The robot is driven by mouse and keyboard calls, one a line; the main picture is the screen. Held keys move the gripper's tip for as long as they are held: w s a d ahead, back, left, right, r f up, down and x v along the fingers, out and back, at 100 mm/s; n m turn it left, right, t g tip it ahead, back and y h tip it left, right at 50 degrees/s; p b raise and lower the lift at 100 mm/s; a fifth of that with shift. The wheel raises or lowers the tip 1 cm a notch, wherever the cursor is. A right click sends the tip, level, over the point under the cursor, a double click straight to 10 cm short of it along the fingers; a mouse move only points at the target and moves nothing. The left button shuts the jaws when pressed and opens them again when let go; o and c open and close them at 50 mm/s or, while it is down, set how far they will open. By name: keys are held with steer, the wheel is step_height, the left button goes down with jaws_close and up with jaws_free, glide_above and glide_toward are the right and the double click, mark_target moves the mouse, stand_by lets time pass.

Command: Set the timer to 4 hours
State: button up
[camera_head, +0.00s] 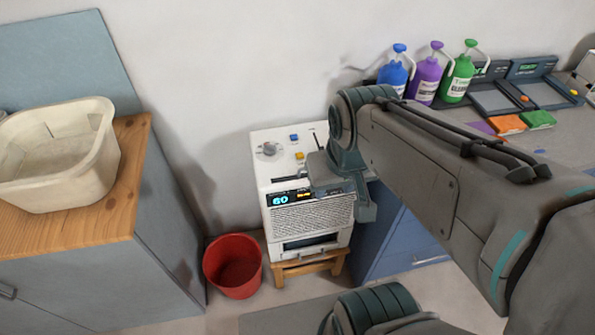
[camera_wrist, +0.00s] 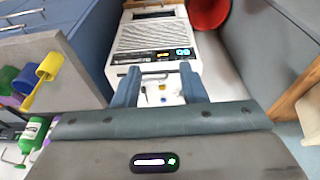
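A white box-shaped device (camera_head: 264,174) stands on a small wooden stool. Its front has a dark display (camera_head: 280,199) with "60" in blue digits, a speckled panel and a dark slot below. Its top carries a round grey knob (camera_head: 270,149), a blue button (camera_head: 294,137), a yellow button (camera_head: 299,155) and a slot at right. My gripper (camera_head: 345,188) is over the right part of the device and hides some of it. In the wrist view the device (camera_wrist: 150,35) appears inverted, its display (camera_wrist: 182,51) beyond my open gripper (camera_wrist: 160,78); no grasped object is visible. Contact cannot be told.
A red bucket (camera_head: 233,266) stands left of the stool (camera_head: 306,266). A wood-topped cabinet (camera_head: 115,215) with a cream tub (camera_head: 85,165) is farther left. Blue, purple and green bottles (camera_head: 458,80) stand on the grey counter at right, above a blue cabinet (camera_head: 400,243).

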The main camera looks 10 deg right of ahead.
jaws_close()
stand_by(1.6)
